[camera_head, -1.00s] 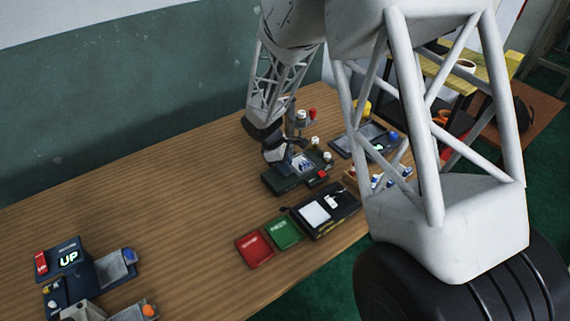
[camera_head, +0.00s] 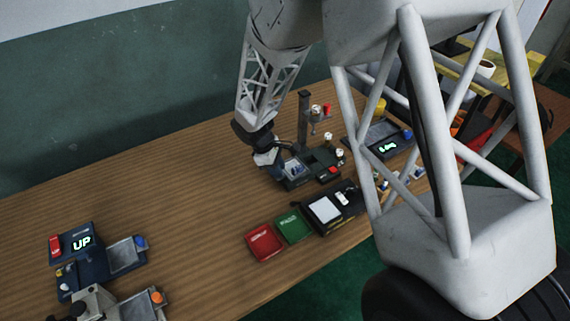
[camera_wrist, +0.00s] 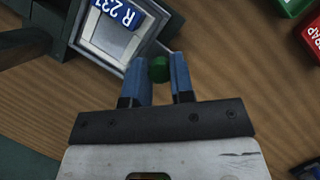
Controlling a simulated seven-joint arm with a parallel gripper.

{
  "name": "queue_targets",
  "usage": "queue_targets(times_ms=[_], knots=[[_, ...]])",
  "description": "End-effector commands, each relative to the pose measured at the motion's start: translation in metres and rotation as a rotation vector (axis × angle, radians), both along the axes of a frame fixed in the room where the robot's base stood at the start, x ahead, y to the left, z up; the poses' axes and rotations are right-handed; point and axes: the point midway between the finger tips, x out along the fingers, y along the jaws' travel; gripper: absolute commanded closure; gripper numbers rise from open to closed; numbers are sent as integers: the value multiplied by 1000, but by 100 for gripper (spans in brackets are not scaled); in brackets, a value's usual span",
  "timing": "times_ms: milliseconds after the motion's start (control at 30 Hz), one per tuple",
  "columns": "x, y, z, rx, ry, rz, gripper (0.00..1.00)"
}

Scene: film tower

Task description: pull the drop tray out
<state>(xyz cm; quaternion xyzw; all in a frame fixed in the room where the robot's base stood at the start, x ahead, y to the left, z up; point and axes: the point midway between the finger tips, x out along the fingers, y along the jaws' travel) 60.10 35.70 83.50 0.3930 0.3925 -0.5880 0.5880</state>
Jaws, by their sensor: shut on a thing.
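The drop tray (camera_wrist: 86,34) is a light, framed square tray on the dark tower unit. In the wrist view a round green knob (camera_wrist: 158,69) sits at the tray's near corner, between the two blue fingers. My gripper (camera_wrist: 160,66) is shut on this knob. In the head view my gripper (camera_head: 272,168) is at the left side of the dark tower unit (camera_head: 322,158), beside the tray (camera_head: 292,170). The knob is hidden there.
A red bin (camera_head: 264,243) and a green bin (camera_head: 294,226) stand in front, beside a black device with a white pad (camera_head: 324,209). A scale with a lit display (camera_head: 385,146) is behind right. The wooden table between is clear.

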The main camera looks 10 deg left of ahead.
Motion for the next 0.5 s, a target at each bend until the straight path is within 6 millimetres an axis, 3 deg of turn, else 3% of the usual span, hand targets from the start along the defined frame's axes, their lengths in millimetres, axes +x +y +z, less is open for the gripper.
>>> queue_targets(times_ms=[300,333,467,500], knots=[[-4,3,0,1,2,1,100],[-4,3,0,1,2,1,73],[-3,3,0,1,2,1,53],[-3,3,0,1,2,1,52]])
